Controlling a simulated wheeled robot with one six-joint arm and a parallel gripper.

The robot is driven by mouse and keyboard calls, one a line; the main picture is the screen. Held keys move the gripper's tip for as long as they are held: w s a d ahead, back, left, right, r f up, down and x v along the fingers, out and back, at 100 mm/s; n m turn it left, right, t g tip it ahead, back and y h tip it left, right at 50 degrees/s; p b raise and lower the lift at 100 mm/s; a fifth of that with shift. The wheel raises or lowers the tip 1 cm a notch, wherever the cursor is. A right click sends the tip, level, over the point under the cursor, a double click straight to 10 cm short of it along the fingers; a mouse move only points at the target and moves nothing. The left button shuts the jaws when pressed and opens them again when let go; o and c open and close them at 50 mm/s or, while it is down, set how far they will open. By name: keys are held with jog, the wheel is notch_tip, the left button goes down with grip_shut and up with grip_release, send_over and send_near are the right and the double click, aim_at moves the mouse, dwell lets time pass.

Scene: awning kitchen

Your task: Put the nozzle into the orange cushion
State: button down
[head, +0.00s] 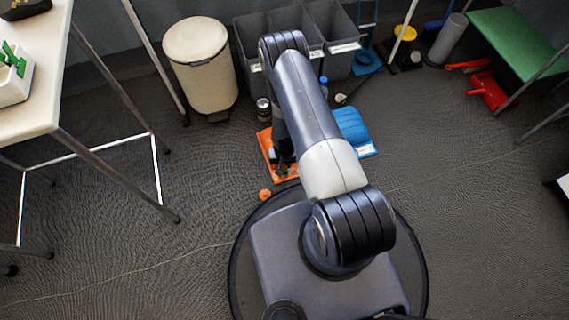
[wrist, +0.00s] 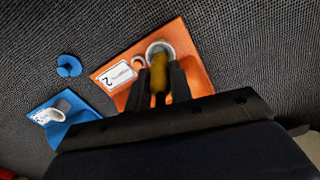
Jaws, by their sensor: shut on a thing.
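The orange cushion (wrist: 196,62) lies on the floor with a white label marked 2. It also shows in the head view (head: 265,143), partly hidden behind my arm. My gripper (wrist: 161,82) is over the cushion, with its two dark fingers shut on a yellow-brown piece, seemingly the nozzle (wrist: 158,74). The nozzle's far end overlaps a pale round rim on the cushion. I cannot tell whether it is inside that rim or above it. In the head view my gripper (head: 284,168) is small and dark against the orange.
A blue cushion (wrist: 78,107) with a white cup-like piece lies beside the orange one. A small blue piece (wrist: 68,66) and a small orange piece (head: 265,194) lie on the floor. A can (head: 263,109), beige bin (head: 200,70) and grey bins (head: 331,40) stand behind.

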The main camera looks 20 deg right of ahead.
jog(key=shift+f+b, duration=1.35)
jog(key=shift+b, duration=0.05)
jog(key=c, duration=1.2)
grip_release()
jog(key=shift+o, duration=0.5)
jog(key=o, duration=0.4)
jog(key=shift+r+p, duration=2.4)
jog(key=shift+r, duration=1.65)
